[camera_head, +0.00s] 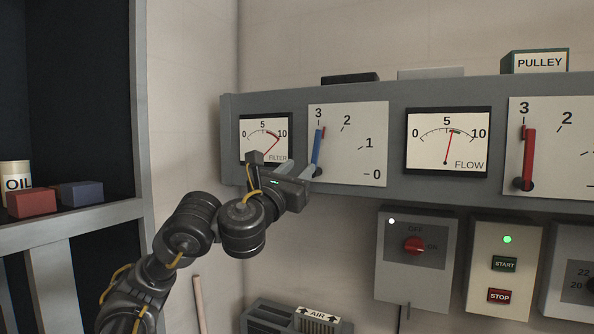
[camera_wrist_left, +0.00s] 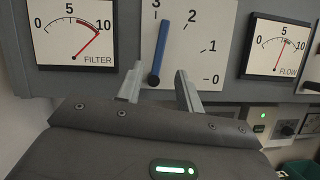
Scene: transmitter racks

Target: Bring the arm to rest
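My left arm comes up from the lower left in the head view. Its gripper (camera_head: 302,170) is in front of the panel, at the lower left of the 0–3 scale plate. In the left wrist view the two fingers (camera_wrist_left: 158,74) stand apart with nothing held. The blue lever (camera_head: 317,150) points up near 3. In the wrist view the lever (camera_wrist_left: 161,48) shows beyond the fingers, its pivot seen between them; no finger appears to touch it. My right gripper is in no view.
The FILTER gauge (camera_head: 265,136) reads near 10 and the FLOW gauge (camera_head: 448,142) just above 5. A red lever (camera_head: 528,157) points up near 3. Control boxes (camera_head: 413,285) hang below the panel. A shelf (camera_head: 85,215) at left holds red and blue blocks.

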